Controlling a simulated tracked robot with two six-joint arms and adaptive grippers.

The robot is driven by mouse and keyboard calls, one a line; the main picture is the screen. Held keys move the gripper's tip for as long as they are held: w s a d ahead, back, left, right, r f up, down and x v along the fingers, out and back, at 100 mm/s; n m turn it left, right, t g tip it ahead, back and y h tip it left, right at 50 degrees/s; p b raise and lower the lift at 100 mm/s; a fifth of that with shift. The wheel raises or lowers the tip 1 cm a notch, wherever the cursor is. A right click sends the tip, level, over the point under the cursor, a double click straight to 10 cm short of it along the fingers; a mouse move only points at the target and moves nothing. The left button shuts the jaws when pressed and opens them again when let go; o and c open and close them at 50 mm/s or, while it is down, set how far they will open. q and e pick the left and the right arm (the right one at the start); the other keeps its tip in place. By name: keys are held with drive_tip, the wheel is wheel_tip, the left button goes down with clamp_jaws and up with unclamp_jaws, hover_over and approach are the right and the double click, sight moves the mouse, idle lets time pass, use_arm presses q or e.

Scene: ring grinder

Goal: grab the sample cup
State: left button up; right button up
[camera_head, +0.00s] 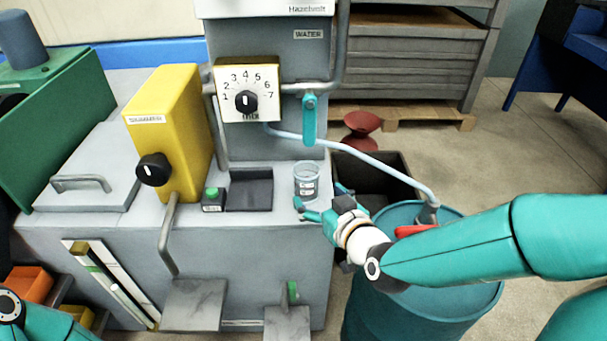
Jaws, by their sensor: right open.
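The sample cup (306,181) is a small clear cup with a label. It stands upright on the right end of the grey machine's top, beside a dark square recess. My right gripper (303,209) is open, just below and to the right of the cup in the picture. Its teal fingers point left, towards the cup's base, and the cup does not appear to be held. Whether a finger touches the cup is hard to tell. Part of my left arm (40,322) shows at the lower left corner; its gripper is out of view.
A yellow box with a black knob (172,135) stands left on the machine. A green button (212,198) sits beside the dark recess (250,191). A teal lever (309,120) hangs above the cup. A teal drum (385,315) with a hose stands under my right arm.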

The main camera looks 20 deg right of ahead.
sight(311, 190)
drive_tip(key=shift+b+x, duration=0.35)
drive_tip(key=shift+x, duration=2.95)
drive_tip(key=shift+a+r, duration=0.1)
drive_tip(key=c, duration=1.2)
drive_tip(key=shift+o, duration=0.2)
drive_tip(key=shift+r, duration=0.1)
